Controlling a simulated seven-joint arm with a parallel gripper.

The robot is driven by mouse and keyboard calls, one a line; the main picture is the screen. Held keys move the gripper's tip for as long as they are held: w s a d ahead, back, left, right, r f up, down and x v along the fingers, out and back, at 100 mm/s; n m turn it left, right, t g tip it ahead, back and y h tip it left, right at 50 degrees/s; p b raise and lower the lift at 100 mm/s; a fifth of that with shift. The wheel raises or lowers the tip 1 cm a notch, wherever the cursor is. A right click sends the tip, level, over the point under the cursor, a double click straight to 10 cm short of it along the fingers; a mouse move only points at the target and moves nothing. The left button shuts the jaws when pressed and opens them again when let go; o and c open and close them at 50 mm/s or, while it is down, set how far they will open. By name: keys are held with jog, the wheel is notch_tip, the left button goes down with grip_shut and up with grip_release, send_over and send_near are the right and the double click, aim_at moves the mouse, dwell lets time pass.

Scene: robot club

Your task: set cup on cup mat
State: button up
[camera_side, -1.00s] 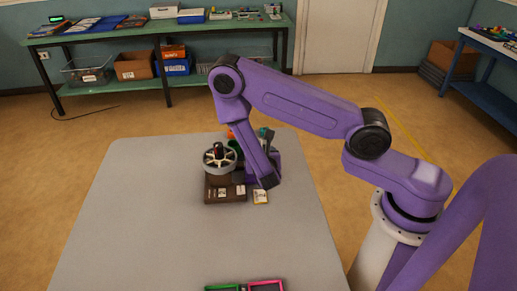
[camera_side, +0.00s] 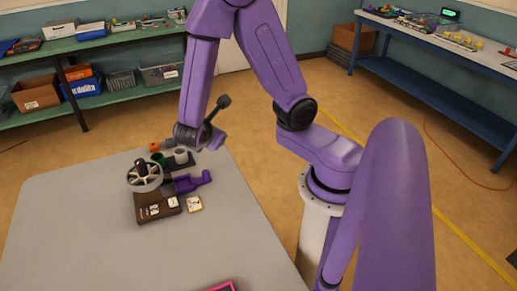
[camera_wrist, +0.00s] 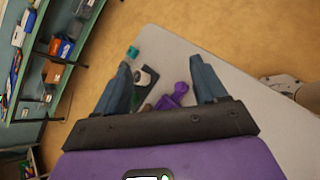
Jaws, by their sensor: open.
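A pale cup (camera_side: 181,155) stands upright near the back of the grey table in the side view. It appears to rest on a dark flat cup mat (camera_side: 190,162). In the wrist view the dark mat (camera_wrist: 153,75) shows small and far off, with a pale round shape on it that is too small to read clearly. My gripper (camera_wrist: 160,64) is open, with its two blue-grey fingers wide apart and nothing between them. It is above and apart from the cup. Its fingertips cannot be made out in the side view.
A spoked wheel (camera_side: 145,175), a brown box (camera_side: 158,208), a purple part (camera_side: 188,183), a yellow-white card (camera_side: 194,204) and a green item (camera_side: 158,159) crowd near the cup. The front of the grey table (camera_side: 90,235) is mostly clear.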

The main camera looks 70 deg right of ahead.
jog(key=s+a+r+m+g+y, duration=0.1)
jog(key=s+a+r+m+y, duration=0.1)
jog(key=s, duration=0.6)
jog(key=s+a+r+m+g+y, duration=0.1)
jog(key=s+a+r+g+y, duration=0.1)
jog(key=s+a+y, duration=0.4)
jog(key=s+r+y, duration=0.1)
jog(key=s+y, duration=0.1)
jog(key=s, duration=0.1)
jog(key=shift+a+r+m+y, duration=0.3)
jog(key=shift+a+r+m, duration=0.05)
jog(key=shift+r+m, duration=0.05)
